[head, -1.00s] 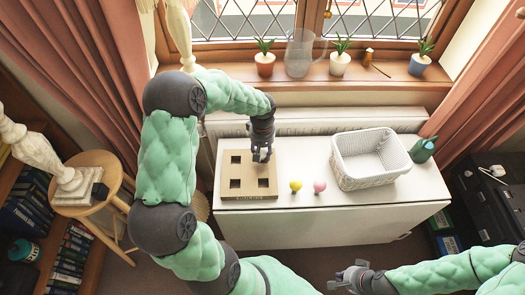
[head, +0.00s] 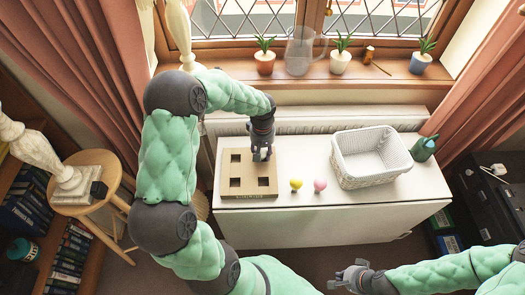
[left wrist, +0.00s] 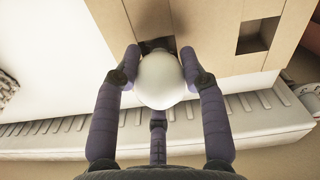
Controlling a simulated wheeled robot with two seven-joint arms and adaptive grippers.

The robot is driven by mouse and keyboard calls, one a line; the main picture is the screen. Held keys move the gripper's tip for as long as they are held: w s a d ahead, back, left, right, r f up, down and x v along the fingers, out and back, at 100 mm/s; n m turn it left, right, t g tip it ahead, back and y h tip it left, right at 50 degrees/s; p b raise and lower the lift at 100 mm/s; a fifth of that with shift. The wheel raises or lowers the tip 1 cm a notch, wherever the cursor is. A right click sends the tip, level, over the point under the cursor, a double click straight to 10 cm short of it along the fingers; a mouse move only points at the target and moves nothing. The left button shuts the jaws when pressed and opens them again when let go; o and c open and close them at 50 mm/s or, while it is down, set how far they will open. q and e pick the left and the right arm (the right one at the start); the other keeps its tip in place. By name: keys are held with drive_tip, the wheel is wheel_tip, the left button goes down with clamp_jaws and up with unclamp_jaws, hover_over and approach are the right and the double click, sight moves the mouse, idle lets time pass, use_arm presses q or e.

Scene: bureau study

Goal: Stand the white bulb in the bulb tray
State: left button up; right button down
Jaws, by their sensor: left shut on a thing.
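The white bulb (left wrist: 160,82) is between the fingers of my left gripper (left wrist: 160,72) in the left wrist view. My left gripper, also in the head view (head: 262,156), is shut on it over the back right of the bulb tray (head: 249,170). The tray is a tan board with square holes. In the left wrist view a dark hole shows just beyond the bulb, partly covered by it. How deep the bulb sits in that hole is hidden. My right gripper (head: 346,277) is open and empty, in front of the white cabinet.
A yellow bulb (head: 296,184) and a pink bulb (head: 319,185) stand on the white cabinet top (head: 300,155) right of the tray. A white basket (head: 346,174) and a green watering can (head: 424,148) are further right. A radiator (head: 330,121) runs behind.

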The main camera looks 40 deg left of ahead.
use_arm(q)
drive_tip(key=shift+f+b, duration=0.3)
drive_tip(key=shift+f, duration=0.15)
drive_tip(key=o, duration=1.2)
drive_tip(key=shift+c, duration=0.2)
drive_tip(key=shift+r, duration=0.1)
drive_tip(key=shift+r+p, duration=2.5)
drive_tip(key=shift+r, duration=1)
drive_tip(key=shift+s+f, duration=0.1)
drive_tip(key=shift+f, duration=0.05)
